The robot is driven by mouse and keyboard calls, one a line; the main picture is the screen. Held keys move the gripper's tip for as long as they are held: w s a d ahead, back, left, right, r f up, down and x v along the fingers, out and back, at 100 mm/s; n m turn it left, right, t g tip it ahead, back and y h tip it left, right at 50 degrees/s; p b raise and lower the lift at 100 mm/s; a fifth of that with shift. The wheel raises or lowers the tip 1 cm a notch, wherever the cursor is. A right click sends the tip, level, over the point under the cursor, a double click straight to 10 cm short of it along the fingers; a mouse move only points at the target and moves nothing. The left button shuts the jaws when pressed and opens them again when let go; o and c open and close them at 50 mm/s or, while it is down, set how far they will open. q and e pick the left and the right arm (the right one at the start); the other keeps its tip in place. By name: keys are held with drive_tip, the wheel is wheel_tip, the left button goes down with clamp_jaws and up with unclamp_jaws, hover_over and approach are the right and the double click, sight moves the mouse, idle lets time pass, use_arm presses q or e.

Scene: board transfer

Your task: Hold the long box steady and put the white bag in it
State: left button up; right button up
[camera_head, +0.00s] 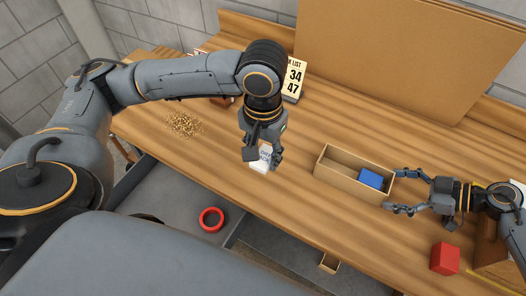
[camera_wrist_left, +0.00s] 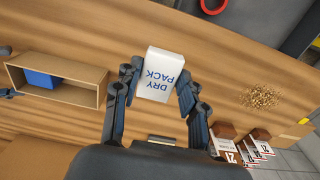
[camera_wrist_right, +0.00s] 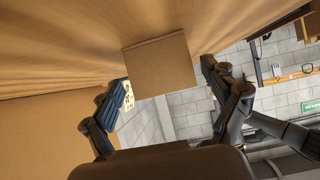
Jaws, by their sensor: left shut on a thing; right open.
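The white bag (camera_head: 261,161), lettered DRY PACK in the left wrist view (camera_wrist_left: 160,76), is between the fingers of my left gripper (camera_head: 265,153), which is shut on it. It is left of the long box; its height over the table is hard to tell. The long box (camera_head: 342,181) is open-topped, tan, and stands on the table with a blue block (camera_head: 370,178) in its right end. My right gripper (camera_head: 391,190) is open at the box's right end. In the right wrist view, the box end (camera_wrist_right: 160,68) lies between its spread fingers; I see no clear contact.
A red block (camera_head: 445,258) stands on the table near my right arm. A red ring (camera_head: 211,219) lies in a grey area below the front edge. A grain pile (camera_head: 185,124) and a number card (camera_head: 294,78) are farther back. Table between bag and box is clear.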

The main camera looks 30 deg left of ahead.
sight(383, 187)
use_arm(q)
drive_tip(key=shift+r, duration=0.4)
use_arm(e)
drive_tip(key=shift+x, duration=1.6)
drive_tip(key=shift+a+f, duration=0.1)
drive_tip(key=shift+a, duration=0.05)
drive_tip(key=c, duration=0.8)
